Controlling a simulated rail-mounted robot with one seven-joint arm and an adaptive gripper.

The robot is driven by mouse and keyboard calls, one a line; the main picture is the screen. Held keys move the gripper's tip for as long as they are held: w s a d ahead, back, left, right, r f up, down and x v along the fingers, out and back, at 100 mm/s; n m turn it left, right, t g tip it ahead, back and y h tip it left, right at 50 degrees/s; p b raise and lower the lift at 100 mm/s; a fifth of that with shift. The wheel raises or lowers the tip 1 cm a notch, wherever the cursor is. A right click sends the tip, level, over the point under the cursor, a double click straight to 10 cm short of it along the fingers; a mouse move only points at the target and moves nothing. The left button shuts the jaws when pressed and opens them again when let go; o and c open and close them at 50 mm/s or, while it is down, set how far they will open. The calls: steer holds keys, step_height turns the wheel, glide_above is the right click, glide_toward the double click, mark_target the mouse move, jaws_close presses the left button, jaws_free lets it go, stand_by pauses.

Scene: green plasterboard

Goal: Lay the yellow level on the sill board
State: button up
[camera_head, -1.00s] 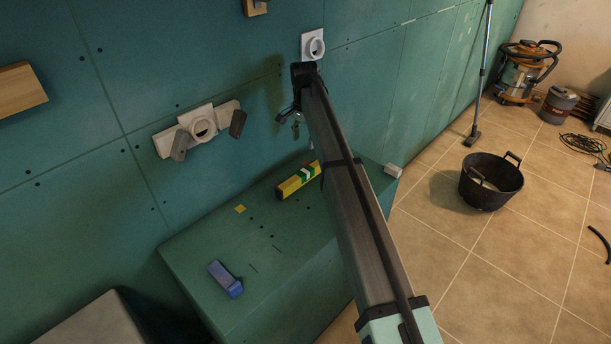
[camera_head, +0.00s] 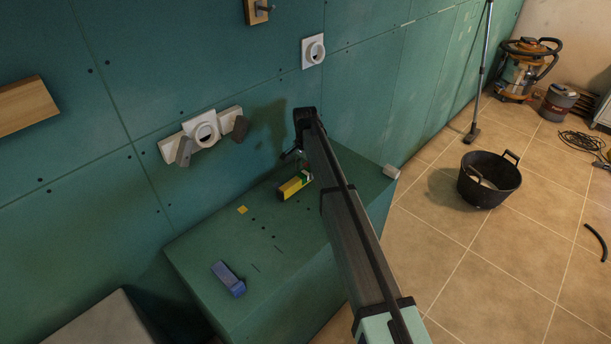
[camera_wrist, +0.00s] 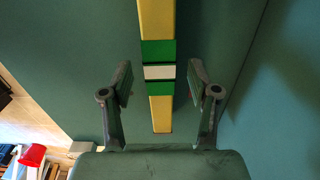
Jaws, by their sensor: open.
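The yellow level (camera_head: 290,188) with a green and white label lies on top of the green boxed ledge, partly hidden behind my arm. In the wrist view the level (camera_wrist: 156,20) runs between the two fingers of my gripper (camera_wrist: 160,82), with its near end just short of the palm. My gripper is open, with a gap on each side of the level. In the head view my gripper (camera_head: 296,156) is low over the level, mostly hidden by the arm. A wooden board (camera_head: 28,104) is on the wall at the left; I cannot tell whether it is the sill board.
A black tub (camera_head: 490,180) stands on the tiled floor.

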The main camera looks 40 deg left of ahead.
steer(key=shift+f+p, duration=0.35)
steer(key=shift+f, duration=1.1)
jaws_close()
steer(key=shift+r, duration=0.1)
